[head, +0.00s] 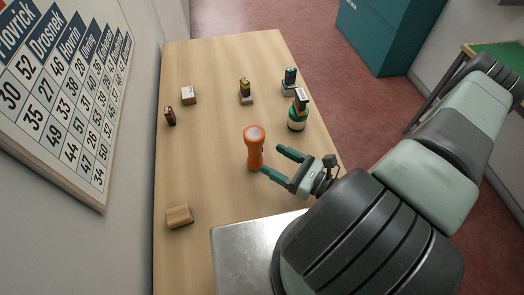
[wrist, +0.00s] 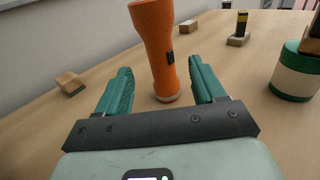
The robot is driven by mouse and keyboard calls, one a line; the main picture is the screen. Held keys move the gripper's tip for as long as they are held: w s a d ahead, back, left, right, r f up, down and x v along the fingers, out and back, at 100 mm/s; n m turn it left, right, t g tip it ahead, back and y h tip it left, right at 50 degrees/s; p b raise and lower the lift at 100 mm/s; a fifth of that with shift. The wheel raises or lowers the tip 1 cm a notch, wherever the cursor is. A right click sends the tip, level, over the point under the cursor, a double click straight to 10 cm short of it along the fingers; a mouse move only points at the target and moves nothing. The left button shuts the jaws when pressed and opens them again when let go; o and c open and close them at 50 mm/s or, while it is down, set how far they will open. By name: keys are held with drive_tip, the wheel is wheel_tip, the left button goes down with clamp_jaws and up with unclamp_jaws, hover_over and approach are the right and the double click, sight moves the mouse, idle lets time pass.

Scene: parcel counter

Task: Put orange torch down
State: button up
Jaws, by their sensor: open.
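The orange torch (head: 254,149) stands upright on the wooden counter, its wide head at the top. In the wrist view the torch (wrist: 159,45) rises just beyond my fingertips, with its base resting on the wood. My gripper (head: 277,162) is open beside the torch, to its lower right in the head view. In the wrist view the teal fingers of my gripper (wrist: 160,80) are spread to either side of the torch, with gaps between them and it. Nothing is held.
A green-and-white round container (head: 297,118) with a dark-topped item on it stands near the right edge. Small items on blocks (head: 245,91) stand farther back. A tan block (head: 179,216) lies at the front left. A metal plate (head: 235,250) is at the front; wood left of the torch is clear.

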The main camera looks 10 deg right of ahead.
drive_tip(key=shift+v, duration=2.25)
